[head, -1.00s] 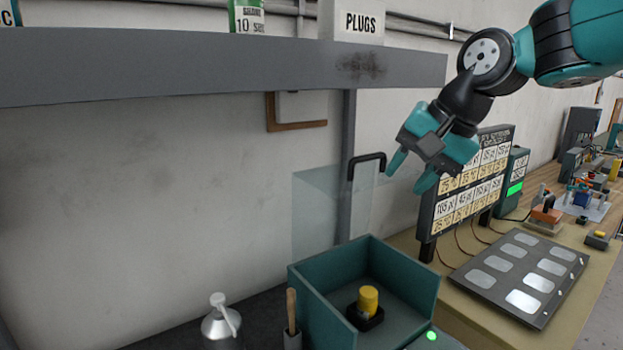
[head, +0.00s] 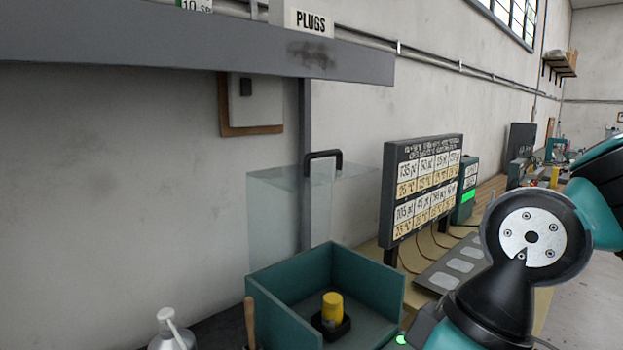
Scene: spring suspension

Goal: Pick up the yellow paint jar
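The yellow paint jar (head: 332,307) stands upright on a small black base (head: 331,327) inside an open teal box (head: 279,302). A clear panel (head: 276,220) with a black handle (head: 323,156) stands raised at the back of the box. My arm is at the lower right of the head view, to the right of the box. My gripper is out of view; only arm links show, and they hide part of the bench there.
A bottle (head: 172,332) and a wooden-handled tool (head: 250,322) stand left of the box. A grey shelf (head: 200,38) with a PLUGS box (head: 303,18) overhangs above.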

